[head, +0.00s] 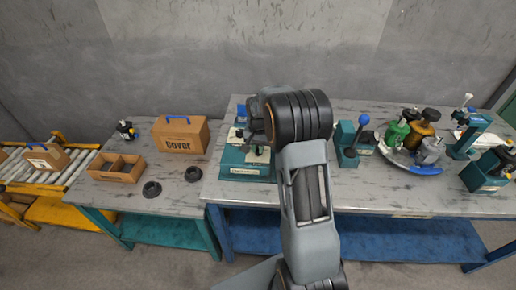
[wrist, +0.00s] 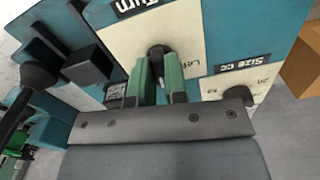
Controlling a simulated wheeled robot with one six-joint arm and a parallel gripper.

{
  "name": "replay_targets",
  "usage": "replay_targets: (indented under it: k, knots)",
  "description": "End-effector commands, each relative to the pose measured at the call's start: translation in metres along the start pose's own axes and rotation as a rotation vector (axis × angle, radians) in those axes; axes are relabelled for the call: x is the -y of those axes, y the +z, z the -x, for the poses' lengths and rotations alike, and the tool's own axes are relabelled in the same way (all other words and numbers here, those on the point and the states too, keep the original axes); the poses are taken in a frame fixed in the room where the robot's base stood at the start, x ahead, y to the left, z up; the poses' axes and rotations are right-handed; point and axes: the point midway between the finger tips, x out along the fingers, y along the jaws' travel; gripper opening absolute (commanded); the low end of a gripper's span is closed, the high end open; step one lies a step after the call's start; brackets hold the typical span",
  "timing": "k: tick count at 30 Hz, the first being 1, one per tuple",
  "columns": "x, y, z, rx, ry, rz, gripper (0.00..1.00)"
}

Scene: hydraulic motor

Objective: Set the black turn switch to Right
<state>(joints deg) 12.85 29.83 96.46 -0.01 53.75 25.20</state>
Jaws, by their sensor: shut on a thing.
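The black turn switch (wrist: 157,50) sits on a cream panel under the Turn label (wrist: 145,3) in the wrist view. The word Left shows beside it, to the right. My gripper (wrist: 158,66) is shut on the switch, with one green finger on each side. The fingers cover much of the switch, and I cannot tell which way it points. In the head view the teal station (head: 236,165) stands on the table, and my arm hides the switch and fingertips.
Beside the Turn panel is a Size cc panel (wrist: 243,79) with another dark knob (wrist: 239,93). A black lever ball (wrist: 38,74) is close at left. A blue-knobbed device (head: 350,145) stands right of my arm.

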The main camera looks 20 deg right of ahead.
Motion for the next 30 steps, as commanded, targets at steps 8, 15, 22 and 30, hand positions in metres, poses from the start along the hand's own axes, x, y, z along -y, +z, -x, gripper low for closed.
replay_targets:
  k: [8,15,22,30]
  knots:
    - [0.0004,-0.0007,0.0008,-0.003,-0.002,-0.254,0.0]
    - [0.0004,-0.0007,0.001,-0.003,-0.002,-0.44,0.0]
    - [0.0004,-0.0008,0.0011,-0.003,-0.003,-0.564,0.0]
    - [0.0004,-0.0009,0.0012,-0.003,-0.003,-0.637,0.0]
